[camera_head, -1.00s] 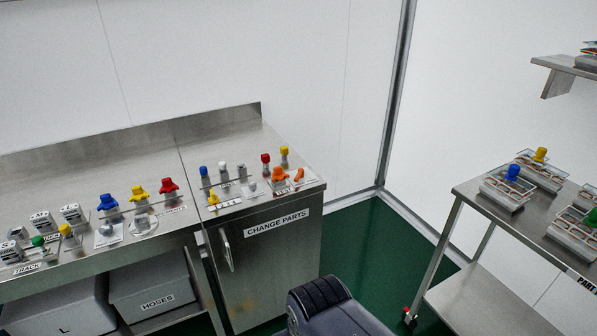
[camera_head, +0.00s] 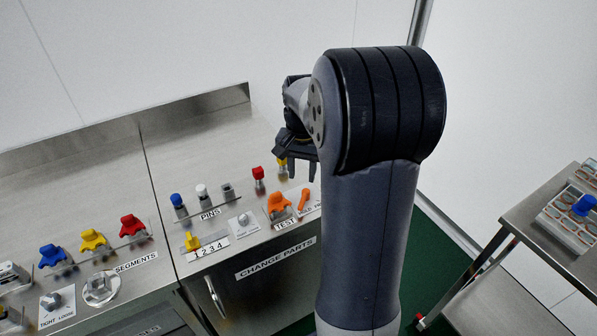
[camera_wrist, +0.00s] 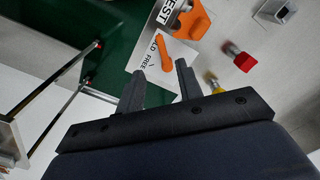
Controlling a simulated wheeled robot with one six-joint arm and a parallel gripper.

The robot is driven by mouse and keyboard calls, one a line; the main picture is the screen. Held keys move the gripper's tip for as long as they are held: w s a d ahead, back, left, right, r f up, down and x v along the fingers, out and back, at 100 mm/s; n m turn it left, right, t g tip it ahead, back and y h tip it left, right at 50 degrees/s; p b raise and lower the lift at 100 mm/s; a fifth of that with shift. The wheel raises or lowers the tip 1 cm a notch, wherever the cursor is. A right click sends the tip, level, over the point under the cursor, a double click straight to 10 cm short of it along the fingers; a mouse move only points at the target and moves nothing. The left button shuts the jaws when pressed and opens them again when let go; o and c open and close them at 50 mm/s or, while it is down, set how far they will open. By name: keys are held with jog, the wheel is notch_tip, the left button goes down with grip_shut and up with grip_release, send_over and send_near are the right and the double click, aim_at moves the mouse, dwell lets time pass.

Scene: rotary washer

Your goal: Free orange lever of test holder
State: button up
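The orange lever (camera_head: 304,198) sits on a small plate at the right end of the change parts counter. In the wrist view the lever (camera_wrist: 177,52) lies on a white plate lettered with "FREE" and a partly hidden word. The test holder's orange part (camera_head: 279,204) is beside it, behind the "TEST" label; it also shows in the wrist view (camera_wrist: 190,22). My gripper (camera_head: 300,168) hangs above the counter's right end, near the lever. In the wrist view my gripper (camera_wrist: 161,68) has its two fingers apart with nothing between them, and the lever is just beyond the fingertips.
A red-topped pin (camera_head: 259,178) and a yellow one (camera_head: 282,165) stand behind the lever, close to my gripper. The pins rack (camera_head: 203,206) is further left. The counter's right edge drops to green floor. A parts table (camera_head: 520,225) stands at right.

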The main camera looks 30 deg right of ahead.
aim_at(302, 201)
jog(key=f, duration=0.7)
jog(key=w+f, duration=0.1)
jog(key=f, duration=0.3)
jog(key=shift+d+p, duration=0.3)
jog(key=shift+s+r, duration=0.1)
grip_shut()
